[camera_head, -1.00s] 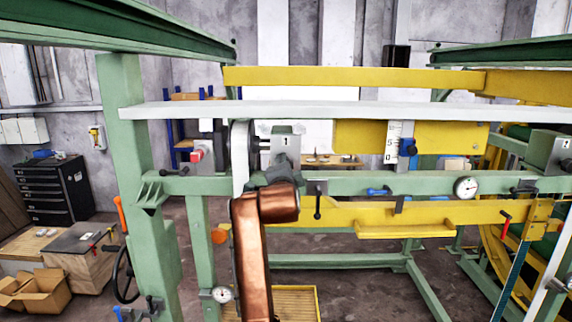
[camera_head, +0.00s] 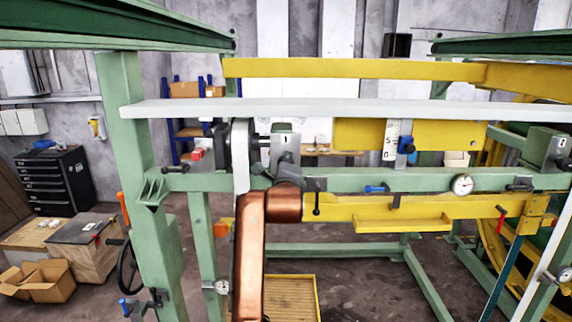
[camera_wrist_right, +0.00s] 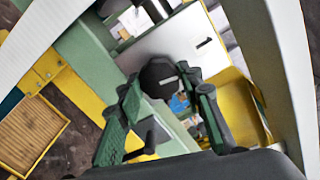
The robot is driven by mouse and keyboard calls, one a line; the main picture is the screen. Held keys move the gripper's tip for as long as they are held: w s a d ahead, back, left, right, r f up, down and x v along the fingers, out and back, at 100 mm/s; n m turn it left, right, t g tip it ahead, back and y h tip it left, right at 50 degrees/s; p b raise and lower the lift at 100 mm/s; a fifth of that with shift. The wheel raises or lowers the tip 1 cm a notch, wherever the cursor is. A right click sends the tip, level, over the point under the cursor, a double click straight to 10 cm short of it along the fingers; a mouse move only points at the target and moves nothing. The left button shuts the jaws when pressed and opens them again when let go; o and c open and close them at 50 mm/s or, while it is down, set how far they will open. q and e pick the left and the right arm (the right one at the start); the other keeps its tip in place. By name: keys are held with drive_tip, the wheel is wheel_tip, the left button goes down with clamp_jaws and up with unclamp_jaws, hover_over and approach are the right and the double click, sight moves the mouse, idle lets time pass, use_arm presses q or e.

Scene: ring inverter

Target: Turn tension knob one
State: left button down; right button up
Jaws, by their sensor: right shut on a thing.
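The tension block marked 1 (camera_head: 286,143) stands on the green crossbeam (camera_head: 430,180) left of centre in the head view. Its knob cannot be made out there, behind my arm. In the right wrist view a dark knob (camera_wrist_right: 158,77) with a pale line across its face sits between the two green-padded fingers of my right gripper (camera_wrist_right: 163,92). The gripper is shut on it. In the head view my copper-coloured right arm rises to just below the block and hides most of the gripper. My left gripper is in neither view.
A long white bar (camera_head: 400,111) and a yellow beam (camera_head: 350,68) cross above the block. A white upright band (camera_head: 240,155) stands just left of it.

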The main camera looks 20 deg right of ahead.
drive_tip(key=shift+f, duration=0.25)
drive_tip(key=o, duration=1.2)
drive_tip(key=shift+r, duration=0.1)
drive_tip(key=shift+c, duration=0.2)
drive_tip(key=shift+r, duration=0.1)
drive_tip(key=v, duration=1.2)
